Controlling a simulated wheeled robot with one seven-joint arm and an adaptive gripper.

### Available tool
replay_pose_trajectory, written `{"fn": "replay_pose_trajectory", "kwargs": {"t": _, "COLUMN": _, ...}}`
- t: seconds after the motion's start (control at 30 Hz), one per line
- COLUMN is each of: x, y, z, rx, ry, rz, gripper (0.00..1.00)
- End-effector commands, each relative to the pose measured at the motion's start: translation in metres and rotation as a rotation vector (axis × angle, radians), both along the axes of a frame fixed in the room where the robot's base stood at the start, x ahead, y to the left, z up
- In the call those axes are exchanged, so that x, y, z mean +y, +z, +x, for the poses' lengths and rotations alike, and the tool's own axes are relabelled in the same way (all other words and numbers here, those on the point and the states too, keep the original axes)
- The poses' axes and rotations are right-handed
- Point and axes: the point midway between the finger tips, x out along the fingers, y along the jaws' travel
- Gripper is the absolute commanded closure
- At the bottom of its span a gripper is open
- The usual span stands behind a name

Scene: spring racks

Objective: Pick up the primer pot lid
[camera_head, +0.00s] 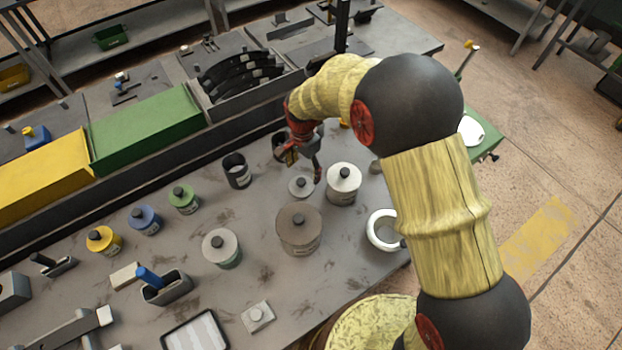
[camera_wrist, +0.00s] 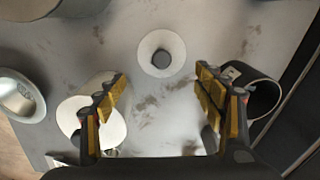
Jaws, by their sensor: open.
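A loose light grey, round lid (camera_head: 301,187) with a dark knob lies flat on the grey bench top. I take it for the primer pot lid; no label shows on it. In the wrist view the lid (camera_wrist: 162,54) appears centred left to right, just beyond my fingertips. My gripper (camera_head: 304,165) is above the bench close to the lid, fingers apart and empty. Both fingers show in the wrist view (camera_wrist: 161,80), with bare bench between them. An open dark pot (camera_head: 238,172) without a lid stands left of the lid in the head view.
A white lidded pot (camera_head: 342,188) stands close right of the loose lid, and a larger brown-grey pot (camera_head: 299,230) stands in front. The white pot (camera_wrist: 84,128) is near my left-hand finger in the wrist view, the dark pot (camera_wrist: 262,97) near the other.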

Motion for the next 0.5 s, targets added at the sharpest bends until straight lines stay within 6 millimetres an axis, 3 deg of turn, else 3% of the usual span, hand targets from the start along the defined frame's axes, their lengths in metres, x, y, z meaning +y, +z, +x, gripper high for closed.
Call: {"fn": "replay_pose_trajectory", "kwargs": {"t": 0.5, "x": 0.004, "y": -0.05, "z": -0.001, "rx": 0.004, "ry": -0.002, "rz": -0.002, "gripper": 0.3}}
